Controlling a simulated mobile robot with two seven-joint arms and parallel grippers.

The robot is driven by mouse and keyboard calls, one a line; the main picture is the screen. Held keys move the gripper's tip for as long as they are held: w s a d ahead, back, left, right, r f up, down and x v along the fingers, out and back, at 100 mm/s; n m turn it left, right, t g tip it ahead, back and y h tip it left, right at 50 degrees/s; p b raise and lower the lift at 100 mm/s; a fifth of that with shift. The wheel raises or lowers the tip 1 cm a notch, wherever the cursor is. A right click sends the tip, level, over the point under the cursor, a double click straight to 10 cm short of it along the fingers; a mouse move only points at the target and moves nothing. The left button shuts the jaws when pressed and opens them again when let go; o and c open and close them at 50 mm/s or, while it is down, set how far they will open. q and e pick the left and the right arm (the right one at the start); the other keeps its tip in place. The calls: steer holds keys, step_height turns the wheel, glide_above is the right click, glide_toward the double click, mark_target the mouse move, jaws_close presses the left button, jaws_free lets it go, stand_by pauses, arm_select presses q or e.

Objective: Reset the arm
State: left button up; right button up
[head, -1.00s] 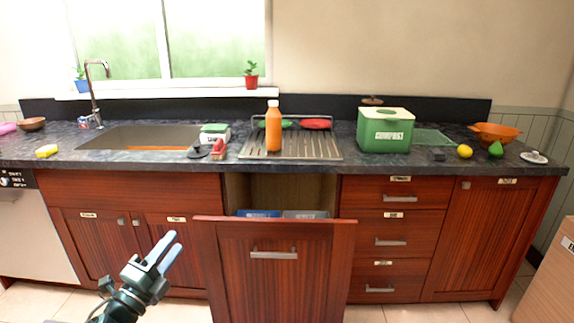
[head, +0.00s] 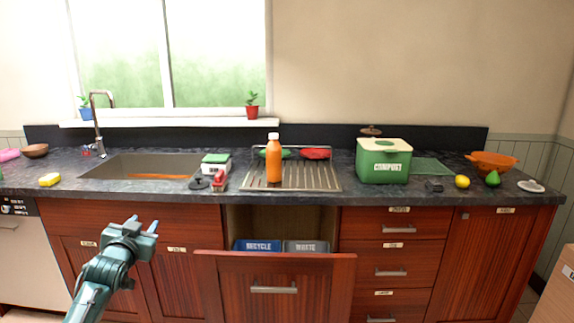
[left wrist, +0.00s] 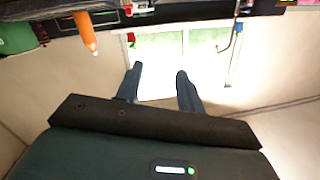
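My left gripper (head: 142,222) is in front of the lower cabinet at the left, below the counter edge, with its fingers pointing up and away. In the left wrist view its two fingers (left wrist: 159,74) are spread with nothing between them, so it is open and empty. It is left of the pulled-out drawer (head: 300,290) and apart from it. My right gripper is in neither view.
The open drawer juts out, showing a blue recycle bin (head: 257,246) and a grey waste bin (head: 306,247). On the counter stand an orange bottle (head: 273,162) and a green compost box (head: 384,168). The wrist view is upside down.

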arm_select(q)
steer(key=s+d+f+m+g+h, duration=0.1)
steer(key=s+d+f+g+h, duration=0.1)
steer(key=s+d+f, duration=0.7)
steer(key=s+d+f+m+g+h, duration=0.15)
steer(key=s+d+f, duration=0.25)
steer(key=s+f, duration=0.7)
steer(key=s+d+f+n+g+h, duration=0.1)
steer(key=s+d, duration=0.3)
steer(key=s, duration=0.5)
steer(key=s+d+f+n+g, duration=0.1)
steer(key=s+d+f, duration=0.3)
steer(key=s, duration=0.6)
steer(key=shift+s+f+g+h, duration=0.2)
steer(key=shift+f+g+h, duration=0.15)
steer(key=shift+g, duration=0.1)
